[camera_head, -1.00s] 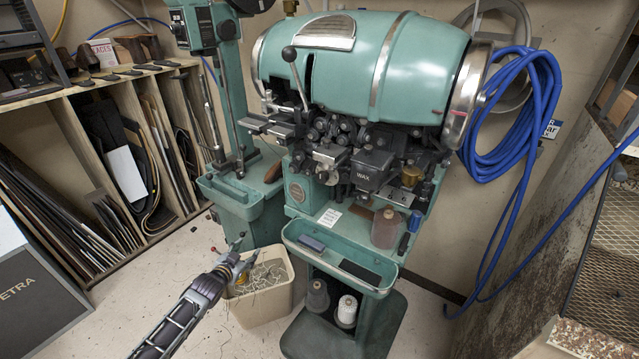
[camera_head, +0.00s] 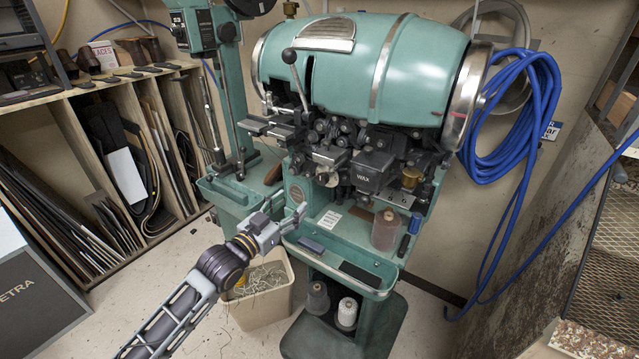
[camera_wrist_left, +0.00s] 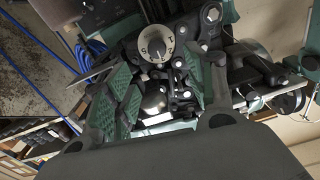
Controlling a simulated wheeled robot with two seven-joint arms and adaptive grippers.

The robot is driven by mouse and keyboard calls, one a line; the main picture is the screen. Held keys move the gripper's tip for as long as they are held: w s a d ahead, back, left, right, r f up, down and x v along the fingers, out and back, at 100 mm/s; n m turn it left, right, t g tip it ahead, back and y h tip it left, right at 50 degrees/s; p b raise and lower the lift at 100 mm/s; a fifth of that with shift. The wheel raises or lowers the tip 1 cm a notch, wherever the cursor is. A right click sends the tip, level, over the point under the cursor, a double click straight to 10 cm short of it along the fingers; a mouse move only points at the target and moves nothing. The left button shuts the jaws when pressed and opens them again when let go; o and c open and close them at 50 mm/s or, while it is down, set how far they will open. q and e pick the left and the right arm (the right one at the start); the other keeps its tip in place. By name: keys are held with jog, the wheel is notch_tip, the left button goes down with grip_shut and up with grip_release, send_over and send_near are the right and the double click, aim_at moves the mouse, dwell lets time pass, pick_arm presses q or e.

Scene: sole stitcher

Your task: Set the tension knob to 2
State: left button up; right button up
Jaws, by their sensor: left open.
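The green stitcher (camera_head: 365,70) fills the middle of the head view. My left gripper (camera_head: 284,226) is in front of the stitcher's left side, above its front tray. In the left wrist view its green-padded fingers (camera_wrist_left: 160,88) are spread, empty, with the knob ahead between them, apart from them. My right gripper is not in view.
The stitcher's front tray (camera_head: 318,262) lies right of my left gripper. A cream bin of thread scraps (camera_head: 263,310) stands below it. A shelf of leather sheets (camera_head: 110,85) is at left, blue hose (camera_head: 515,115) at right. Floor at the front is clear.

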pick_arm(q)
jog(key=shift+s+d+r+n, duration=0.15)
jog(key=shift+s+d+n, duration=0.1)
jog(key=shift+n, duration=0.25)
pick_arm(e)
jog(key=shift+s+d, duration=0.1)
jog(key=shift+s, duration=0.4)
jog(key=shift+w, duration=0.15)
pick_arm(q)
send_near(320, 182)
jog(key=shift+x, duration=1.95)
jog(key=x, duration=0.2)
jog(key=shift+w+d+r+p, duration=0.2)
jog(key=shift+p, duration=0.15)
jog(key=shift+x, duration=1.45)
jog(key=shift+w+f, duration=0.1)
jog(key=shift+f, duration=0.05)
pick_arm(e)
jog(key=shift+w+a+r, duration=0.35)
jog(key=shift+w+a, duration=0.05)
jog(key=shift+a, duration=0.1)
